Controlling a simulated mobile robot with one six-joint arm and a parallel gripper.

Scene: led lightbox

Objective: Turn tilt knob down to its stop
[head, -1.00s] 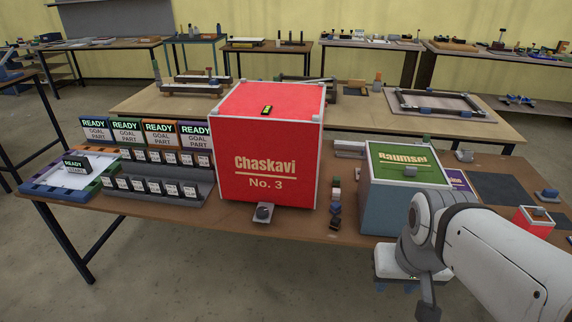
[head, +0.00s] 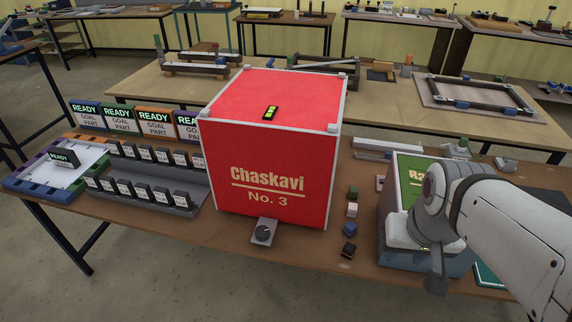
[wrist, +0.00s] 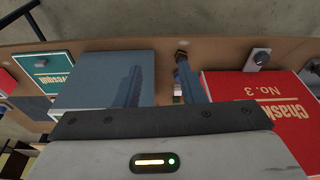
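A dark round knob (head: 263,233) sits on a small grey plate at the front foot of the red Chaskavi box (head: 262,170). It also shows in the wrist view (wrist: 261,57), at upper right. No label that names it the tilt knob can be read. My gripper (head: 437,280) hangs in front of the blue-grey box on the right, well to the right of the knob. In the wrist view my gripper's two fingers (wrist: 162,78) are apart with nothing held between them; the knob lies beyond the right finger, apart from it.
The green-topped box (head: 408,175) stands behind my arm. Small blocks (head: 351,210) stand in a row between the two boxes. Stepped racks of small cards (head: 150,180) stand left of the red box. The floor before the table is clear.

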